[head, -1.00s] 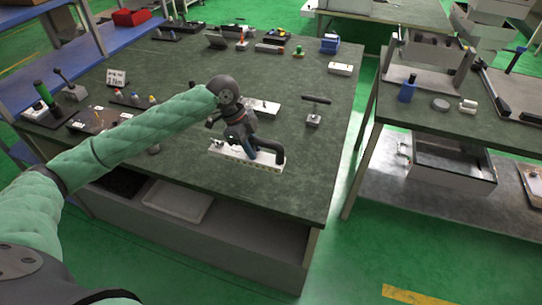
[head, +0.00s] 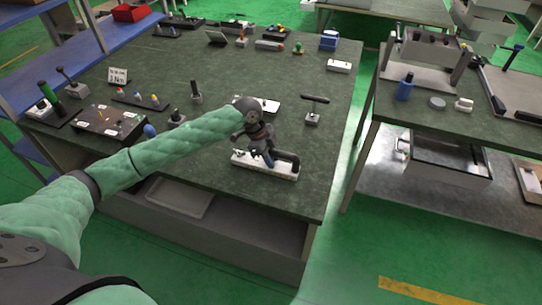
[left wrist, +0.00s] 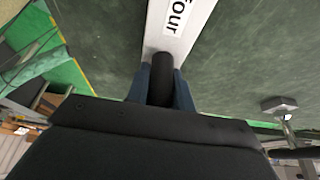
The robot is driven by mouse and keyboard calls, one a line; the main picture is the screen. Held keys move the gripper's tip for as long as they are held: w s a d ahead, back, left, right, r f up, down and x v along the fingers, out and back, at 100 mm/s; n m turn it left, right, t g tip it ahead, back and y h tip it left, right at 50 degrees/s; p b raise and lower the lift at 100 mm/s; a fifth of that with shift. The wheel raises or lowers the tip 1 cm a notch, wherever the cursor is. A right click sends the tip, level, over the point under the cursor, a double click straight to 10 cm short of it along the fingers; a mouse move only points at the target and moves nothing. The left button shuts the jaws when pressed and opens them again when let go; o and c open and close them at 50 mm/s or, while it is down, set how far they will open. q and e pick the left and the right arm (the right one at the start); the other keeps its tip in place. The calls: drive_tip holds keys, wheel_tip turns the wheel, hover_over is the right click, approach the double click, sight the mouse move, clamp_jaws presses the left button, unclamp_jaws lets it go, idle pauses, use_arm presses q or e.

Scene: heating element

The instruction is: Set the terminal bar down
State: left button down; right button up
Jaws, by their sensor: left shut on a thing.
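In the left wrist view the white bar (left wrist: 170,45) shows a label ending in "our", and the black handle (left wrist: 162,75) lies between the blue fingers. My left gripper (head: 268,160) is shut on this handle from above. The bar is roughly level. I cannot tell whether its underside touches the table top. The gripper hides part of the handle. My right gripper is not in view.
A T-handled tool on a block (head: 313,112) stands to the right behind the bar. A white plate (head: 270,104) lies behind the gripper. A dark panel (head: 105,122) and several posts are at left. Table room is clear right of the bar, up to the table's right edge.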

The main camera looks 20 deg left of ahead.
sight(258, 161)
use_arm(q)
drive_tip(key=c, duration=1.2)
unclamp_jaws()
drive_tip(key=shift+f, duration=0.1)
drive_tip(key=shift+a+r, duration=0.1)
drive_tip(key=shift+r, duration=0.1)
drive_tip(key=shift+a+r+b, duration=0.15)
drive_tip(key=shift+r+b, duration=0.2)
drive_tip(key=b+v, duration=0.3)
drive_tip(key=v, duration=0.8)
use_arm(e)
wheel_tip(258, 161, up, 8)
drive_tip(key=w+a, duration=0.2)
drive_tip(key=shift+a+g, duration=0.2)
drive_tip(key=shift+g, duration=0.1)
use_arm(q)
drive_tip(key=shift+s+f, duration=0.1)
drive_tip(key=shift+s, duration=0.05)
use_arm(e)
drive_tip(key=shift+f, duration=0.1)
